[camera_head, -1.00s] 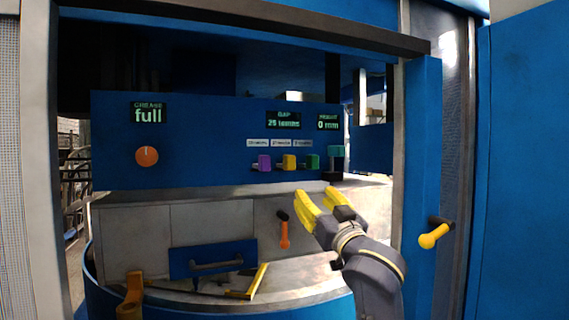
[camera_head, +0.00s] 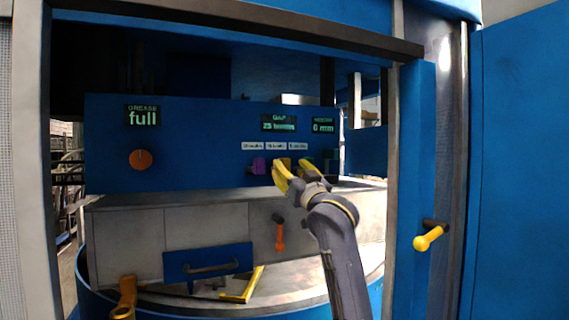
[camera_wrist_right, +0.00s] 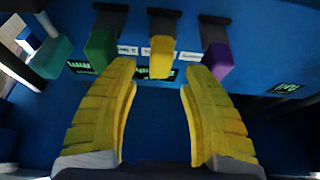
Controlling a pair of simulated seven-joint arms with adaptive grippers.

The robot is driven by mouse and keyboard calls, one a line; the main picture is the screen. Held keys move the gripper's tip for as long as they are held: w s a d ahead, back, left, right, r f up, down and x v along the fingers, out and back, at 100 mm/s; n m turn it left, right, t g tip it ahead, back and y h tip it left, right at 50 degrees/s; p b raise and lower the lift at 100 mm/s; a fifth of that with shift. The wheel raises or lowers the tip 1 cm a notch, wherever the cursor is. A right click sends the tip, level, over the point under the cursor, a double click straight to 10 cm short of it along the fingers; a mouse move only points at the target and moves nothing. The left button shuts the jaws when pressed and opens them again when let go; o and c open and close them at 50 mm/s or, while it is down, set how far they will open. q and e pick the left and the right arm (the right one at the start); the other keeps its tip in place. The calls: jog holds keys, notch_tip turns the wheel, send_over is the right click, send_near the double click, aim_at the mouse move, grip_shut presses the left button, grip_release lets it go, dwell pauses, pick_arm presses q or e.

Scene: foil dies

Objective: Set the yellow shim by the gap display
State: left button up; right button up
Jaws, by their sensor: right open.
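The yellow shim (camera_wrist_right: 161,62) hangs on a dark holder in the middle of a row on the blue panel, with the purple shim (camera_wrist_right: 217,60) and green shim (camera_wrist_right: 100,50) on either side. My right gripper (camera_wrist_right: 160,72) is open, its yellow fingertips on either side of the yellow shim; I cannot tell whether they touch it. In the head view the right gripper (camera_head: 291,168) is in front of the row and partly hides the yellow and green shims. The gap display (camera_head: 279,123) is lit above, reading about 25 microns. My left gripper is out of view.
White labels (camera_head: 275,146) sit between the display and the shims. A grease display (camera_head: 142,116) and orange knob (camera_head: 141,160) are at left. A teal block (camera_wrist_right: 51,57) stands beside the green shim. A yellow handle (camera_head: 429,238) juts from the right post.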

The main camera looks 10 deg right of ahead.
aim_at(287, 165)
jog(key=shift+x, duration=2.3)
